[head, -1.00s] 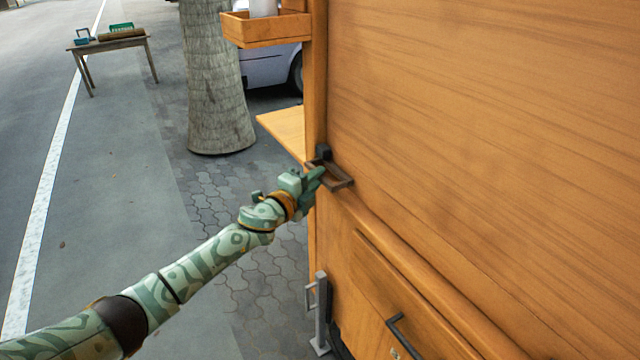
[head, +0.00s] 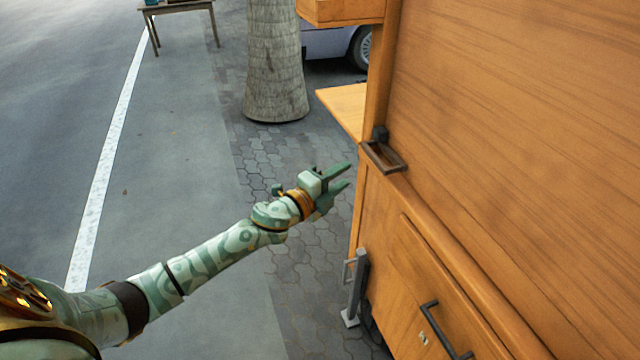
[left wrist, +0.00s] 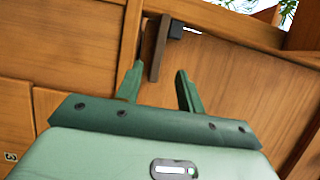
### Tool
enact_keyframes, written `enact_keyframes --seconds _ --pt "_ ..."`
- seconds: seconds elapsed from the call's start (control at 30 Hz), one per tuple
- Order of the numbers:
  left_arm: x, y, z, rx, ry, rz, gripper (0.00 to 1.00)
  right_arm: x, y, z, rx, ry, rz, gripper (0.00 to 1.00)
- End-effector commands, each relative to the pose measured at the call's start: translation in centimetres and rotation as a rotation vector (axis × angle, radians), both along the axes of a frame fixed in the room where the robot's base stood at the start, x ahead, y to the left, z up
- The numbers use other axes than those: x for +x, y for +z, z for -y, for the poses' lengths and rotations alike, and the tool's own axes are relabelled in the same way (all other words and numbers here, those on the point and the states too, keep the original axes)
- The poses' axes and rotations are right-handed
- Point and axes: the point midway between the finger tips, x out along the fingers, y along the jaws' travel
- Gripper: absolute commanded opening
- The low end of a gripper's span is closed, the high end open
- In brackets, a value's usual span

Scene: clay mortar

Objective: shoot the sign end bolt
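A dark brown rectangular loop handle (head: 384,157) sticks out from the left corner of the wooden stall, beside a small black block (head: 380,133). I take it to be the bolt's handle; no label shows this. In the left wrist view the handle (left wrist: 158,50) is seen edge-on as a dark bar, with the black block (left wrist: 176,30) and a short bright strip beside it. My left gripper (head: 349,175) is open and empty, left of and slightly below the handle, apart from it. In the left wrist view the handle lies beyond and between the fingertips (left wrist: 160,68). My right gripper is out of view.
The wooden stall's large panel (head: 500,130) fills the right side. Below are a drawer handle (head: 445,330) and a grey metal post (head: 355,285). A wooden shelf (head: 342,108) juts out left. A tree trunk (head: 275,65) and table (head: 180,8) stand further back. Paving left is clear.

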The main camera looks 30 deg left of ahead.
Motion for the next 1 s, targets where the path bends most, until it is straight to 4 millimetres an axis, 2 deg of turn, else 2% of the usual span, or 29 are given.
enact_keyframes --seconds 0.03,0.1,0.3,0.43,0.93,1.0 --pt "-1.4 0.2 -0.4 0.001 0.0 -0.001 0.38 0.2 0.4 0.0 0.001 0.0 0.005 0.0" --pt "-2.8 0.0 -0.8 0.001 0.001 -0.002 0.38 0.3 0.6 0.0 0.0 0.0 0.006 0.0" --pt "-5.4 0.0 -1.5 0.001 0.001 -0.001 0.38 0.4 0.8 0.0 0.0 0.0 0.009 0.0" --pt "-5.9 -0.1 -1.7 0.001 0.001 -0.001 0.38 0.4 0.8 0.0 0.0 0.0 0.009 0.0" --pt "-5.8 -0.1 -1.8 -0.009 0.005 -0.004 0.38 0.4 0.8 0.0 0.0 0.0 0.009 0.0" --pt "-5.7 -1.1 -2.6 -0.057 0.032 -0.039 0.38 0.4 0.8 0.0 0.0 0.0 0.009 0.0"
